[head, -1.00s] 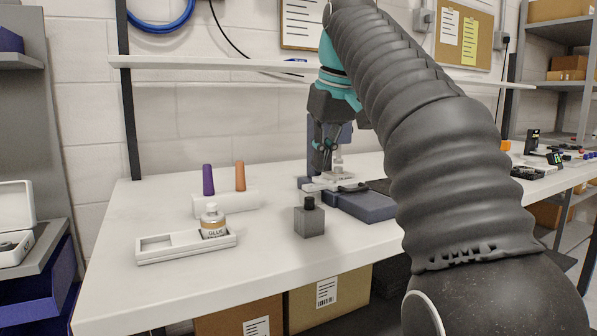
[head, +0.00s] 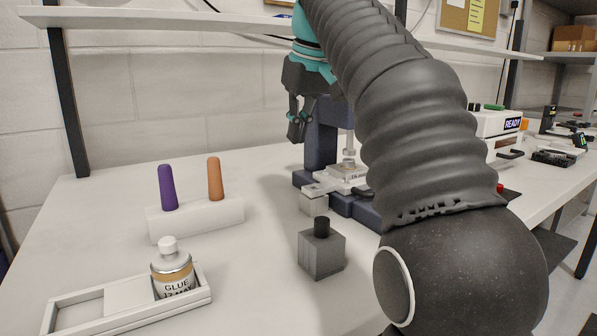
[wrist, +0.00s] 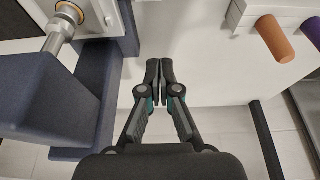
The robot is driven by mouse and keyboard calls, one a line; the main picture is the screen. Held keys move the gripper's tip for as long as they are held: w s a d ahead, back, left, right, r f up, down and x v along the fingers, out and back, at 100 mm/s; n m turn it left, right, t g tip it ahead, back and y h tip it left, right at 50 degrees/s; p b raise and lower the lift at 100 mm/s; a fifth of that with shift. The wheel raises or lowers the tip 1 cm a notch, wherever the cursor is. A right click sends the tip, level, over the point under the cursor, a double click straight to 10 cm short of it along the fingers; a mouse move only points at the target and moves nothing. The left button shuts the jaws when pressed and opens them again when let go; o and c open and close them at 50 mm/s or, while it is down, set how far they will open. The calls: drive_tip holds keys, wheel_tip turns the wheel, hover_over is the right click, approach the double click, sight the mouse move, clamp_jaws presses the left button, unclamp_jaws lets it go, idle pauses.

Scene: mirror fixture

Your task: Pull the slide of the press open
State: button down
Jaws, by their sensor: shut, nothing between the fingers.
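The press (head: 322,132) is a dark blue frame standing on the bench in the head view, with a metal plunger above its base. Its pale slide (head: 340,177) lies low on the base, and its near-left end sticks out past the base. My arm covers the right part of the press. In the wrist view the press (wrist: 60,100) fills the left side, with the plunger (wrist: 60,32) at top left. My gripper (head: 296,137) is shut and empty, above and left of the slide, apart from it. Its fingertips (wrist: 159,76) meet over bare bench, right of the press.
A white holder (head: 195,218) with a purple peg (head: 167,187) and an orange peg (head: 214,178) stands left. A grey block with a black knob (head: 321,252) stands in front of the press. A glue bottle (head: 172,270) sits in a white tray (head: 80,318). Bench between holder and press is clear.

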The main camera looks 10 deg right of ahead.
drive_tip(key=b+x, duration=0.1)
drive_tip(key=x, duration=0.8)
drive_tip(key=shift+s+d+r+b, duration=0.1)
drive_tip(key=shift+s+d+b, duration=0.1)
drive_tip(key=shift+s, duration=0.4)
drive_tip(key=shift+s+d+r+b, duration=0.1)
drive_tip(key=shift+s+d+b, duration=0.1)
drive_tip(key=shift+s, duration=0.45)
drive_tip(key=shift+s+d, duration=0.25)
drive_tip(key=shift+s, duration=0.5)
